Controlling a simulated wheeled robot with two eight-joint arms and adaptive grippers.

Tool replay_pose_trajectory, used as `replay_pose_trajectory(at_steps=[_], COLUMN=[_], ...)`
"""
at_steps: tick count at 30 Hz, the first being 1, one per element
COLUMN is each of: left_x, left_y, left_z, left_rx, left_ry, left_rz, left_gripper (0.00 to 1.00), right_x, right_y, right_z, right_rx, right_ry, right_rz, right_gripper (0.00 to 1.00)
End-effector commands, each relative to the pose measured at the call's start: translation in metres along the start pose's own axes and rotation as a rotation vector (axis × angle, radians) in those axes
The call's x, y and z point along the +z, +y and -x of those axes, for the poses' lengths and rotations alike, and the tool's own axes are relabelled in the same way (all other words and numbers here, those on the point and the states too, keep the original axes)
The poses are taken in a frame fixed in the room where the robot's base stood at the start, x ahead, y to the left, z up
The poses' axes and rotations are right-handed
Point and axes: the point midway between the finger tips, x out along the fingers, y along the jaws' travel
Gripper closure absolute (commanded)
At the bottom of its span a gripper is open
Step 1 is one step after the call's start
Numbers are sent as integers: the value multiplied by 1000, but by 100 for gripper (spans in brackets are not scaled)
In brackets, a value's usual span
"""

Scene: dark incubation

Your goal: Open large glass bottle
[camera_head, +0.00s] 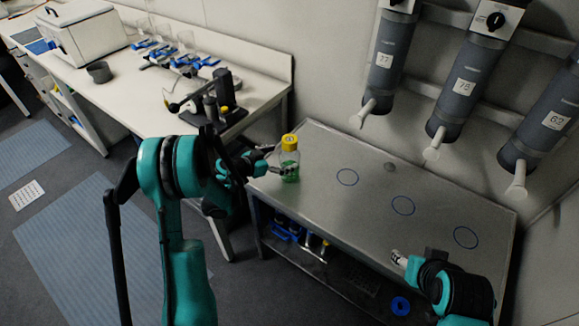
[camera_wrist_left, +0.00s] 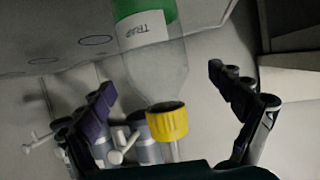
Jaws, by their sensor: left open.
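A clear glass bottle (camera_head: 289,161) with a yellow cap (camera_head: 289,142) and green in its lower part appears upright at the left end of the metal table. In the left wrist view the bottle (camera_wrist_left: 155,68) appears upside down, with a "TRAP" label and its yellow cap (camera_wrist_left: 167,121) on the neck. My left gripper (camera_head: 275,161) is at the bottle.
The metal table (camera_head: 330,210) has several blue circles and free room right of the bottle. Grey numbered cylinders (camera_head: 459,85) with white spouts hang above it. A white bench (camera_head: 125,95) at left holds a black stand (camera_head: 222,108), glassware and a white box (camera_head: 85,40).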

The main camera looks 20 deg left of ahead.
Motion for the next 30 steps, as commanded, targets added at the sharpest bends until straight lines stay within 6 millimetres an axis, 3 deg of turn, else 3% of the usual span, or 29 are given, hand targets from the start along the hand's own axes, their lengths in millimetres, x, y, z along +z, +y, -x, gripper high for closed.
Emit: replay_pose_trajectory(at_steps=[6, 13, 21, 22, 30], left_x=[0, -2, -2, -3, -4], left_y=[4, 3, 3, 3, 3], left_z=[-34, -36, -35, -35, -34], left_rx=[2, 0, 0, 0, 0], left_ry=[0, 0, 0, 2, 1], left_rz=[-1, -1, -1, 0, 0], left_gripper=[7, 7, 78, 83, 83], right_x=[9, 8, 8, 8, 7], right_y=[0, 0, 0, 0, 0], right_z=[-12, -11, -11, -11, -10], right_rx=[0, 0, 0, 0, 0], right_ry=[0, 0, 0, 0, 0], right_rz=[0, 0, 0, 0, 0], right_gripper=[50, 50, 50, 50, 50])
